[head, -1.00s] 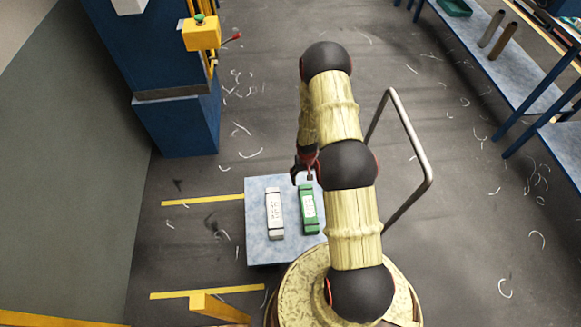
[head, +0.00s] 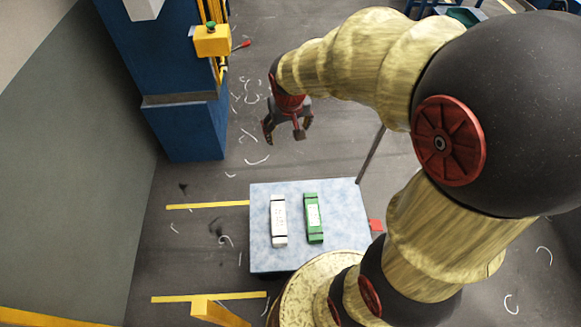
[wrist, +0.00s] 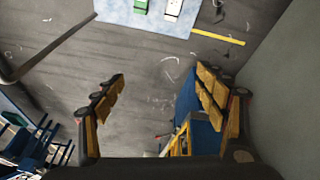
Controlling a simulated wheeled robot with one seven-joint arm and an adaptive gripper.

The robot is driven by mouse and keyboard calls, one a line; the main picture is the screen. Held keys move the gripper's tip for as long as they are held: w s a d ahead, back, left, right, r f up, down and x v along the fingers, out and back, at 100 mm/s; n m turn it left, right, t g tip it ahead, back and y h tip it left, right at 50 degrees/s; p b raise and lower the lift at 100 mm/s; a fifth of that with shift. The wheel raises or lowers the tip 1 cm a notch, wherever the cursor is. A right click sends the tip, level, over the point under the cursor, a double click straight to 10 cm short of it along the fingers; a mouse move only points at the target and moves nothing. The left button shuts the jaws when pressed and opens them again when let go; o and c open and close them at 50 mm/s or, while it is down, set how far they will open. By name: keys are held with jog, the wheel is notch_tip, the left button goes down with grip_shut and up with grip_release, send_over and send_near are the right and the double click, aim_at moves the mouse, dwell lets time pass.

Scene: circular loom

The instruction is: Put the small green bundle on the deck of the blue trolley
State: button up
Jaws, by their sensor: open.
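The green bundle (head: 313,218) lies on the pale blue deck of the trolley (head: 345,225), to the right of a white bundle (head: 278,220). The two lie side by side and apart, each with dark bands near its ends. My gripper (head: 287,132) is open and empty, raised above the floor beyond the trolley's far edge, apart from both bundles. In the wrist view, its fingers (wrist: 160,95) are spread wide. The deck (wrist: 195,22), part of the green bundle (wrist: 141,5) and part of the white bundle (wrist: 173,8) show at the top.
A blue machine column with a yellow control box (head: 212,41) stands at the far left. The trolley's metal handle (head: 371,156) rises at its far right corner. Yellow floor lines (head: 207,205) lie left of the trolley. Pale scraps litter the floor.

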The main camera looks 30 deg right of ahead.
jog(key=s+a+r+n+t, duration=0.1)
jog(key=s+a+r, duration=0.4)
jog(key=s, duration=0.4)
jog(key=s+a+r+n+t+y, duration=0.1)
jog(key=s+a+r, duration=0.4)
jog(key=s, duration=0.4)
jog(key=shift+s+r+y, duration=0.3)
jog(key=shift+s+r, duration=0.1)
jog(key=shift+r, duration=0.35)
jog(key=shift+c, duration=0.9)
